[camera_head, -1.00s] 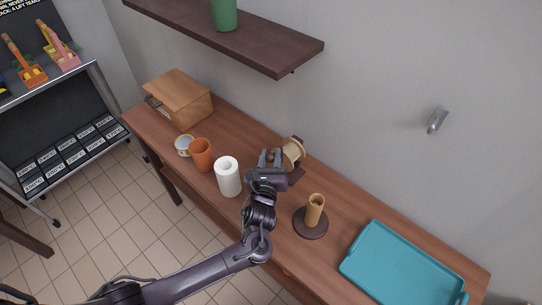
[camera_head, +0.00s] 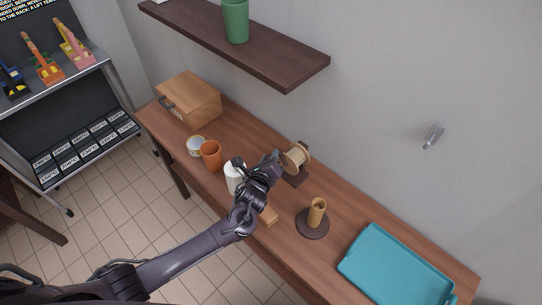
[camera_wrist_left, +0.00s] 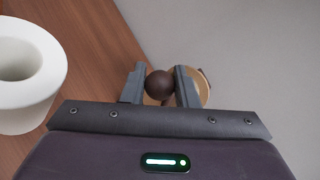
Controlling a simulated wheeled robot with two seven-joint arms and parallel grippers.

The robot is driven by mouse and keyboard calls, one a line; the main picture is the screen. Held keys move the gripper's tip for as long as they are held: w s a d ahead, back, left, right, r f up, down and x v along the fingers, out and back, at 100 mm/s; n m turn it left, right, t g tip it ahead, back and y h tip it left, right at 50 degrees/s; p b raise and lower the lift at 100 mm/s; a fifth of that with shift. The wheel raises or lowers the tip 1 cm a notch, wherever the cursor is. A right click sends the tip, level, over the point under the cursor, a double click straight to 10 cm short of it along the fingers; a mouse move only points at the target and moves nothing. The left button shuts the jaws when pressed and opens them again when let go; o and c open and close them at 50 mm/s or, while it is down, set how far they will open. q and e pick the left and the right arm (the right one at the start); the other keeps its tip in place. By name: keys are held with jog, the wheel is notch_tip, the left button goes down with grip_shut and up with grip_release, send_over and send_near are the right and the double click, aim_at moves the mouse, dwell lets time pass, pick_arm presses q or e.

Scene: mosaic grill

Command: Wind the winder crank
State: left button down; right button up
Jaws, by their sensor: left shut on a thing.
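The winder (camera_head: 297,157) is a pale wooden spool on a dark stand, on the wooden bench near the wall. Its crank ends in a round dark brown knob (camera_wrist_left: 159,85). My left gripper (camera_head: 276,158) is at the near side of the spool. In the left wrist view, its two fingers (camera_wrist_left: 159,74) are shut on the knob, one on each side. Part of the spool (camera_wrist_left: 203,88) shows behind the right finger. The crank arm itself is hidden by the gripper. My right gripper is not in view.
A white hollow roll (camera_head: 233,180) stands close beside my left wrist and shows large in the left wrist view (camera_wrist_left: 52,75). An orange cup (camera_head: 211,156), a wooden box (camera_head: 190,99), a brown holder (camera_head: 313,224) and a teal tray (camera_head: 397,268) are on the bench. A shelf (camera_head: 270,62) hangs above.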

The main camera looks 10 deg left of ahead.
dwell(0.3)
pick_arm(q)
jog(key=c, duration=1.2)
grip_release()
jog(key=shift+s, duration=0.1)
jog(key=shift+b+v, duration=0.6)
jog(key=shift+v, duration=3.2)
jog(key=shift+a, duration=0.1)
